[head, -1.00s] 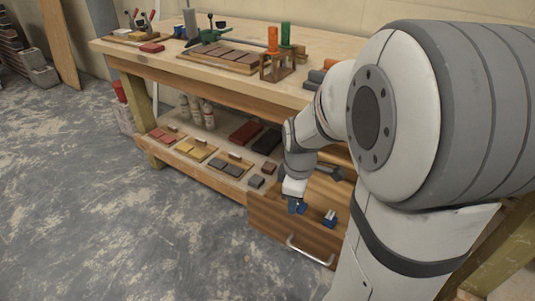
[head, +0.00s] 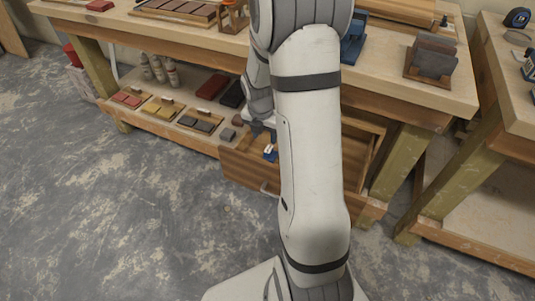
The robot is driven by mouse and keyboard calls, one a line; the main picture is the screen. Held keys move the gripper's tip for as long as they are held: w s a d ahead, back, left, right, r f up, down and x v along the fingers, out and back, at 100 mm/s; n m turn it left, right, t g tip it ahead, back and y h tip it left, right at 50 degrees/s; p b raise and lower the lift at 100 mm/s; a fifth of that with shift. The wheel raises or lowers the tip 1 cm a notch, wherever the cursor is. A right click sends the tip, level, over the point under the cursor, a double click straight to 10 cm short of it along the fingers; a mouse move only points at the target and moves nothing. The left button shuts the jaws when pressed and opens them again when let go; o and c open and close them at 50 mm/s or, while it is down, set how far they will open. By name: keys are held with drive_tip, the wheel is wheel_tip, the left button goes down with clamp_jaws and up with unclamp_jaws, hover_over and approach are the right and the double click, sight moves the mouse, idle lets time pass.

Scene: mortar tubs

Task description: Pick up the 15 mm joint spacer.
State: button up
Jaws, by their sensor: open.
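A small blue piece with a white patch (head: 270,153) lies in the open wooden drawer (head: 243,171) under the bench. It may be the joint spacer, but no size marking is readable. My gripper (head: 264,131) is just above it, small and dark, pointing down over the drawer. Its fingers look apart, and I see nothing held between them. I cannot tell whether a fingertip touches the blue piece.
The lower shelf left of the drawer holds red (head: 127,99), yellow (head: 160,110) and grey (head: 199,122) sample boards and several bottles (head: 170,73). The bench top (head: 180,32) overhangs the drawer. A second bench (head: 505,100) stands at right. The floor in front is clear.

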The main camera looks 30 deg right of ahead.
sight(269, 149)
drive_tip(key=f+b, duration=0.1)
drive_tip(key=f, duration=0.2)
drive_tip(key=d+f+b, duration=0.1)
drive_tip(key=f+b, duration=0.1)
drive_tip(key=f, duration=0.1)
drive_tip(key=shift+d+f, duration=0.2)
drive_tip(key=shift+f, duration=0.15)
drive_tip(key=shift+r, duration=0.1)
drive_tip(key=shift+s, duration=0.1)
clamp_jaws()
